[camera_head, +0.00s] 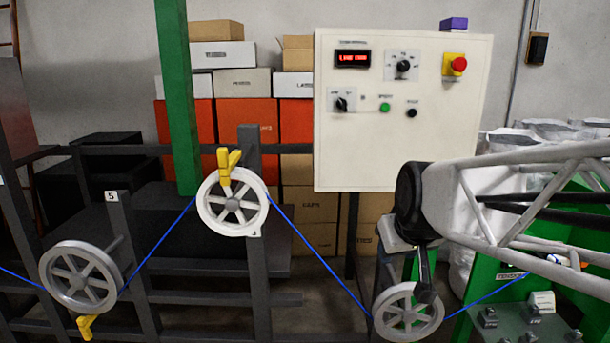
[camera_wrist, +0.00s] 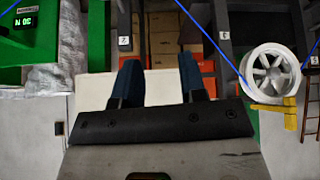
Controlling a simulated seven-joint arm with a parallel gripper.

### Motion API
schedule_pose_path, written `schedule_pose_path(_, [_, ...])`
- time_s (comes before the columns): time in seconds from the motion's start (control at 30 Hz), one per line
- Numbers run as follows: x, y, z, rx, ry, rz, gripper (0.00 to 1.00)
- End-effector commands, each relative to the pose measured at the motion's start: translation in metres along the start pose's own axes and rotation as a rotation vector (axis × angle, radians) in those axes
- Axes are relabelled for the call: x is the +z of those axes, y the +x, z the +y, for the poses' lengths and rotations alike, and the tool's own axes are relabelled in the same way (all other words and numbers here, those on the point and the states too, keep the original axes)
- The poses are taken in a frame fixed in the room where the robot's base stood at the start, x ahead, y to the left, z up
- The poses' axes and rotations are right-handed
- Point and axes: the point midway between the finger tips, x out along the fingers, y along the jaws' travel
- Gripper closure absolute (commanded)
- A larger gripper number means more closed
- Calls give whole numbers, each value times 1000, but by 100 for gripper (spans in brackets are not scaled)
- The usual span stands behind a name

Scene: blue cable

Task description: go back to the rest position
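The blue cable (camera_head: 160,243) runs from the left edge past the lower left wheel (camera_head: 82,277), over the raised middle wheel (camera_head: 232,202), and down to the lower right wheel (camera_head: 408,312). It continues right towards a green fixture. My gripper (camera_head: 425,292) hangs at the lower right wheel, its dark fingers overlapping the wheel in the picture; contact cannot be told. In the wrist view my gripper (camera_wrist: 160,76) has two dark blue fingers apart with nothing between them. There the cable (camera_wrist: 213,45) passes to the right of the fingers, apart from them.
Yellow clips sit at the middle wheel (camera_head: 229,160) and lower left wheel (camera_head: 86,326). A white control panel (camera_head: 400,150) with a red button stands behind, close to my arm. A green fixture (camera_head: 500,285) is at right. Dark frame bars and a green post (camera_head: 178,100) stand left.

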Motion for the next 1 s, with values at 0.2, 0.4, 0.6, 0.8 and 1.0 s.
schedule_pose_path(0.2, [109, -16, -6, 10, 104, -207, 62])
schedule_pose_path(0.4, [168, -24, -10, 28, 166, -325, 62])
schedule_pose_path(0.6, [184, -26, -11, 34, 184, -359, 62])
schedule_pose_path(0.8, [183, -26, -11, 34, 183, -358, 62])
schedule_pose_path(1.0, [183, -26, -11, 34, 183, -357, 62])
